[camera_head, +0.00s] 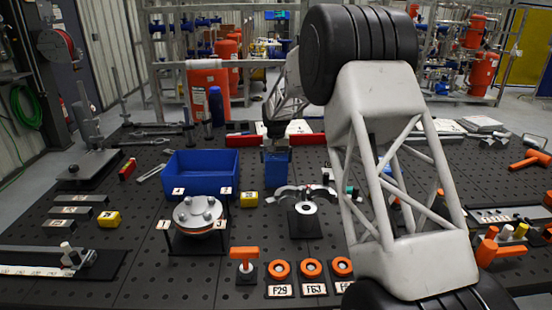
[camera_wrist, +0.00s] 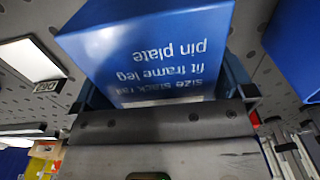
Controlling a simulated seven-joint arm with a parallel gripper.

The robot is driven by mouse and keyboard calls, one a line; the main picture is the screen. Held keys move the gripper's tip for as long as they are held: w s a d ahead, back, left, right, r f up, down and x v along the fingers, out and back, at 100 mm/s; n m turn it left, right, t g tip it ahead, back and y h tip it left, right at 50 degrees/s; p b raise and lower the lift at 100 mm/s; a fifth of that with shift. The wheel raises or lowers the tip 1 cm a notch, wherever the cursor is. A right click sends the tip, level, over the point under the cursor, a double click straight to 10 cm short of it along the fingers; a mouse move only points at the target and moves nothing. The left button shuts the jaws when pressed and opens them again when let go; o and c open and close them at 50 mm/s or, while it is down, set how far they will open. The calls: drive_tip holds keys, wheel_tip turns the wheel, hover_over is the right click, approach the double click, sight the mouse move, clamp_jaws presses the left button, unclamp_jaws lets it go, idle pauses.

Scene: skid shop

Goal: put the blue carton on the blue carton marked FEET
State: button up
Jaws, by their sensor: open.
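A blue carton (camera_head: 277,170) stands on the dark perforated bench, right of the blue bin. In the wrist view the carton (camera_wrist: 150,45) fills the top middle, with upside-down white printing on its face about a pin plate and a frame leg. My gripper (camera_head: 276,150) is directly above it, pointing down. In the wrist view the jaws (camera_wrist: 165,95) are open, one finger on each side of the carton. I cannot tell whether they touch it. I cannot make out any carton marked FEET; my arm hides part of the bench on the right.
The blue bin (camera_head: 203,178) stands close on the left. A round metal flange on a stand (camera_head: 198,215) and a black fixture with curved arms (camera_head: 303,218) are in front. A yellow block (camera_head: 249,199) lies between. Orange rings (camera_head: 311,268) line the front.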

sight(277, 154)
wheel_tip(277, 154, up, 12)
drive_tip(key=shift+r, duration=0.15)
idle(0.7)
idle(0.6)
drive_tip(key=s+d+r, duration=0.3)
drive_tip(key=s+r, duration=0.1)
drive_tip(key=s, duration=0.6)
drive_tip(key=s+d+r+t, duration=0.1)
drive_tip(key=s+d+r, duration=0.2)
drive_tip(key=s, duration=0.8)
drive_tip(key=s+d+r, duration=0.4)
drive_tip(key=s, duration=0.6)
drive_tip(key=s+d+f, duration=0.1)
drive_tip(key=s+f, duration=0.2)
drive_tip(key=s, duration=0.8)
drive_tip(key=s+d+f+t, duration=0.1)
drive_tip(key=s+d+f, duration=0.1)
drive_tip(key=s, duration=0.9)
drive_tip(key=s+d+f, duration=0.1)
drive_tip(key=s+f, duration=0.3)
drive_tip(key=s, duration=0.7)
drive_tip(key=shift+s+d+f+t, duration=0.2)
drive_tip(key=shift+s+f+t, duration=0.05)
drive_tip(key=shift+f+t, duration=0.05)
